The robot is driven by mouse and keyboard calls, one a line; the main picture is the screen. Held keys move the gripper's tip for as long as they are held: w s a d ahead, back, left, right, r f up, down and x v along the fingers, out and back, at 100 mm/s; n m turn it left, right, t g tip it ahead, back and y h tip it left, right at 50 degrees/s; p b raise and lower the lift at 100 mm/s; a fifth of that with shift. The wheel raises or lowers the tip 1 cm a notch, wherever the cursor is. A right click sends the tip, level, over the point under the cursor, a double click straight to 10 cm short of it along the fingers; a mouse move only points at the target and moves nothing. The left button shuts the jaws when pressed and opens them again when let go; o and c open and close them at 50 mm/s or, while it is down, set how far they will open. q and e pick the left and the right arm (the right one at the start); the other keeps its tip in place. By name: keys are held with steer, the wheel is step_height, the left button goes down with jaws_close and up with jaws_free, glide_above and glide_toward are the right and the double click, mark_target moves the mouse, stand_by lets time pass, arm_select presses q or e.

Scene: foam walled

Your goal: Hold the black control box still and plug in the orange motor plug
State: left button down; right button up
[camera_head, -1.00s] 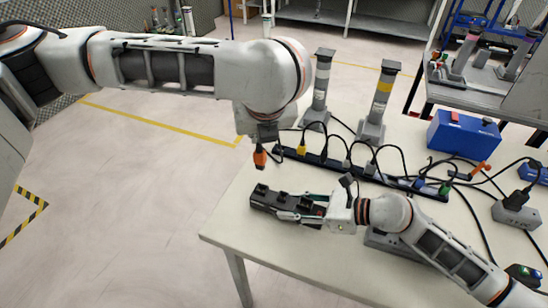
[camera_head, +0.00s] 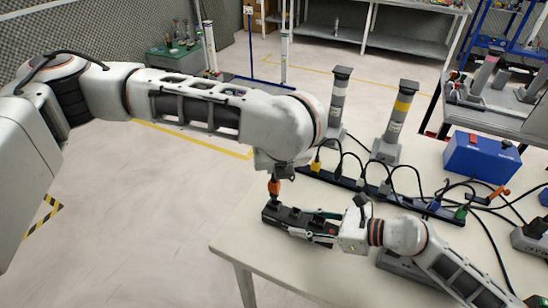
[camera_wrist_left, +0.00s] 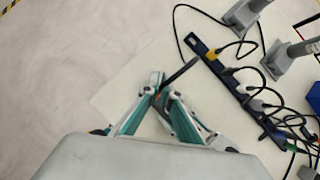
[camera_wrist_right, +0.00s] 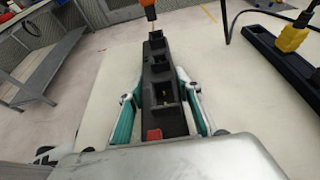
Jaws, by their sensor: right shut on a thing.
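The black control box (camera_head: 300,217) lies near the table's left edge. In the right wrist view the box (camera_wrist_right: 162,70) shows open sockets along its top and a red part near my gripper. My right gripper (camera_head: 320,230) is shut on the box from the sides; its fingers also show in the right wrist view (camera_wrist_right: 158,105). My left gripper (camera_head: 273,176) points down over the box's far end, shut on the orange plug (camera_head: 274,188). In the right wrist view the plug (camera_wrist_right: 148,10) is at the far end socket; I cannot tell whether it touches. The left wrist view (camera_wrist_left: 158,90) mostly hides the plug.
A dark power strip (camera_head: 345,181) with several plugs and cables lies behind the box. Two grey posts (camera_head: 338,105) (camera_head: 398,122) stand behind it. A blue case (camera_head: 480,157) is at the right. The table's left edge is close to the box.

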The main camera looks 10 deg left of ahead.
mark_target(274, 181)
arm_select(q)
steer(key=shift+f, duration=0.7)
steer(key=shift+f, duration=1.4)
stand_by(1.2)
steer(key=c, duration=2.2)
jaws_free()
steer(key=shift+s+r, duration=0.1)
steer(key=v, duration=1.2)
arm_select(e)
steer(key=o, duration=1.4)
steer(key=shift+c, duration=0.2)
